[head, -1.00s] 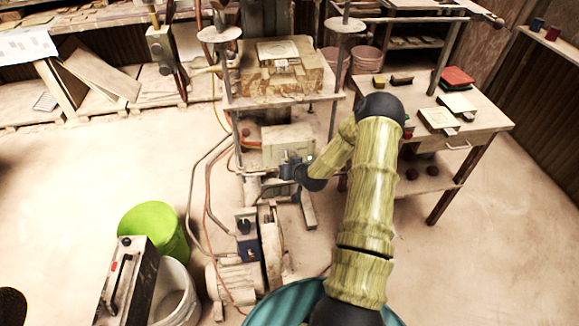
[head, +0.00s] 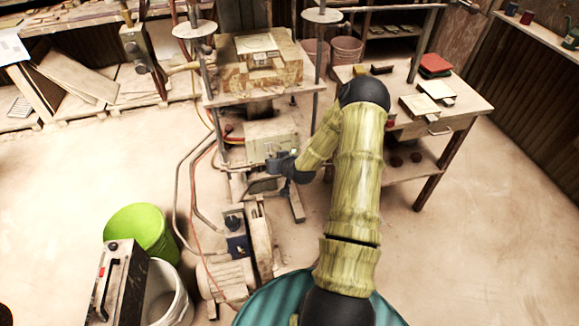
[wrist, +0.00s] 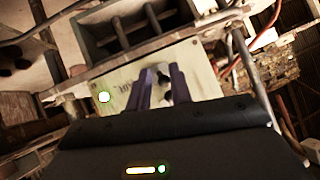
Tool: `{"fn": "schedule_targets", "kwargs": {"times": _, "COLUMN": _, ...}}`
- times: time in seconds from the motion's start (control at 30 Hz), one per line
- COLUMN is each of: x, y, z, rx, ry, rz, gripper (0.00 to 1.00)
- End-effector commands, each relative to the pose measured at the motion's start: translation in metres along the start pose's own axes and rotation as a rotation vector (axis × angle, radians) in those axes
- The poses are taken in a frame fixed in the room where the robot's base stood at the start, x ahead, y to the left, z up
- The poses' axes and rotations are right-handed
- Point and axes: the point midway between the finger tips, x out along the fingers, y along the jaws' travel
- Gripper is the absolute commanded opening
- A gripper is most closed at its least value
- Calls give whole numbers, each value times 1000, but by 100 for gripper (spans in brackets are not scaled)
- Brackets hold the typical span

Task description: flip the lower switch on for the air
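The pale control box (head: 268,138) sits low in the press frame, and its panel (wrist: 120,83) fills the middle of the wrist view. A bright greenish lamp (wrist: 104,97) is lit on the panel's left. Contact with a switch cannot be told.
Hoses (head: 190,175) run down left of the press to a motor (head: 225,280) on the floor. A wooden side table (head: 455,112) stands to the right. A green bucket (head: 140,228) is at lower left.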

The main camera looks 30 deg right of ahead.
Motion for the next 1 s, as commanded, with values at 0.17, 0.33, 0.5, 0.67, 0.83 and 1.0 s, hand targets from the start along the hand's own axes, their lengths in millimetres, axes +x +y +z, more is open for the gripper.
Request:
{"fn": "schedule_targets", "kwargs": {"times": 0.17, "x": -31, "y": 2, "z": 0, "rx": 1, "ry": 1, "rz": 2, "gripper": 21}}
{"fn": "schedule_targets", "kwargs": {"times": 0.33, "x": -63, "y": 3, "z": 0, "rx": 1, "ry": 2, "rz": 5, "gripper": 21}}
{"fn": "schedule_targets", "kwargs": {"times": 0.5, "x": -96, "y": 3, "z": 0, "rx": 2, "ry": 2, "rz": 6, "gripper": 21}}
{"fn": "schedule_targets", "kwargs": {"times": 0.67, "x": -126, "y": 3, "z": 0, "rx": 1, "ry": 2, "rz": 6, "gripper": 21}}
{"fn": "schedule_targets", "kwargs": {"times": 0.83, "x": -149, "y": 3, "z": 0, "rx": 2, "ry": 2, "rz": 6, "gripper": 21}}
{"fn": "schedule_targets", "kwargs": {"times": 1.0, "x": -157, "y": 2, "z": 0, "rx": 2, "ry": 2, "rz": 5, "gripper": 21}}
